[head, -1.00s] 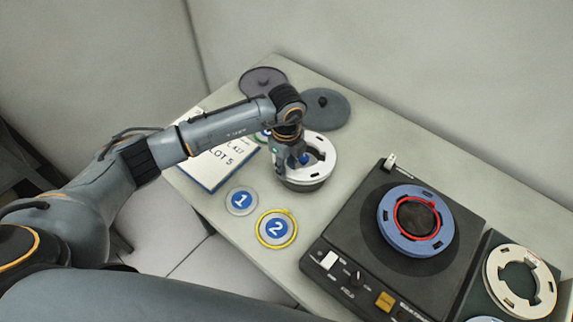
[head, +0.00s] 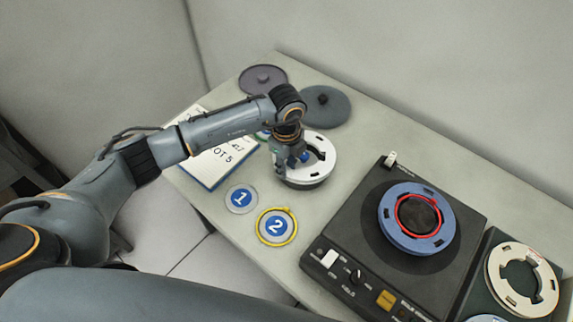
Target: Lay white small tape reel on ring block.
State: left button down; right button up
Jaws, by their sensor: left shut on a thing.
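A second white reel (head: 548,285) lies at the far right on a dark panel. My right gripper is out of view.
A black tape deck (head: 340,222) carries a blue reel (head: 388,222) with a red ring (head: 438,240). Round markers 1 (head: 241,199) and 2 (head: 277,227) lie on the table (head: 390,140). Grey discs (head: 335,108) lie behind, and a printed card (head: 205,173) lies under my arm.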

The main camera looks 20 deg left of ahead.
pick_arm(q)
jog(key=shift+f+b, duration=0.95)
jog(key=shift+f, duration=0.35)
jog(key=c, duration=1)
grip_release()
jog(key=shift+c, duration=0.2)
jog(key=c, duration=0.4)
jog(key=shift+o, duration=0.2)
jog(key=shift+r, duration=0.15)
jog(key=shift+r+p, duration=3.4)
jog(key=shift+r, duration=1)
